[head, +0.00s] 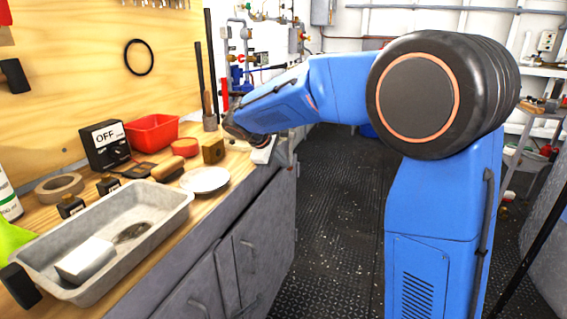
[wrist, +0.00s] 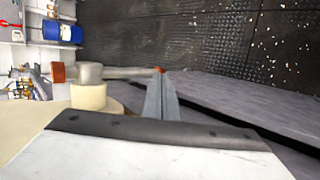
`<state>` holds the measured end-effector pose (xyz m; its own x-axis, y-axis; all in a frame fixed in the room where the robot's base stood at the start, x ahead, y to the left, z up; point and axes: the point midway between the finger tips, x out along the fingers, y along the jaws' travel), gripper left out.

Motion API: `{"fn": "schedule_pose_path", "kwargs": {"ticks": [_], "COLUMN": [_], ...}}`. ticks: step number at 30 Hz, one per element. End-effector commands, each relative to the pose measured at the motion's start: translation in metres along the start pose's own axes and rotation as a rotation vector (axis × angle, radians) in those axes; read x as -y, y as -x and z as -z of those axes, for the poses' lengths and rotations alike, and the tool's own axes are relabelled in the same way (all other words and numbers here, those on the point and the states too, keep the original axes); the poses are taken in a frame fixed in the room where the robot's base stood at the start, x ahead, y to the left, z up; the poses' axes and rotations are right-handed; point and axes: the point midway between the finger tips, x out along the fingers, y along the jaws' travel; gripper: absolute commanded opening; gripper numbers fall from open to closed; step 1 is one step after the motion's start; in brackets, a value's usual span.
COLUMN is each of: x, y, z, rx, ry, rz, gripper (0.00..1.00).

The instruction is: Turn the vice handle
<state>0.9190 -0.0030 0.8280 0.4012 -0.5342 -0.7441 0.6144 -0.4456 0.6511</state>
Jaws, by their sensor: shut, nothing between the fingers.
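The vice handle (wrist: 130,72) is a grey bar with orange-red ends in the wrist view. It runs sideways through a grey hub (wrist: 90,74), which sits on a cream round part (wrist: 88,97). My gripper (wrist: 160,88) is shut, its narrow grey fingers together and empty. The fingertips lie by the handle's right end in the picture; I cannot tell whether they touch it. In the head view my arm reaches over the far end of the bench, and the handle is hidden or too small to make out.
The wooden bench (head: 226,192) carries a grey tray (head: 160,222), a white plate (head: 205,179), a red bin (head: 152,133) and a black box marked OFF (head: 106,145). Grey cabinets (head: 235,262) stand below. The dark deck (head: 338,200) beside the bench is clear.

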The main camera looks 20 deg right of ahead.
Motion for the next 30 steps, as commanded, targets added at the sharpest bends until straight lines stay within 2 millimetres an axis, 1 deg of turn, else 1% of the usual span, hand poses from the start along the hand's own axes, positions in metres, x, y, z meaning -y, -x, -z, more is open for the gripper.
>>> {"fn": "schedule_pose_path", "kwargs": {"ticks": [5, 15, 21, 24, 30], "x": [-0.001, -0.001, 0.000, 0.000, 0.000], "y": [0.026, 0.094, 0.132, 0.148, 0.167], "z": [0.000, 0.001, 0.001, 0.000, 0.000], "rx": [-0.005, -0.005, -0.004, -0.004, -0.002], "ry": [-0.001, -0.001, 0.000, 0.000, -0.001], "rz": [-0.002, -0.002, -0.002, -0.002, -0.001], "gripper": [0.00, 0.00, 0.00, 0.00, 0.00]}}
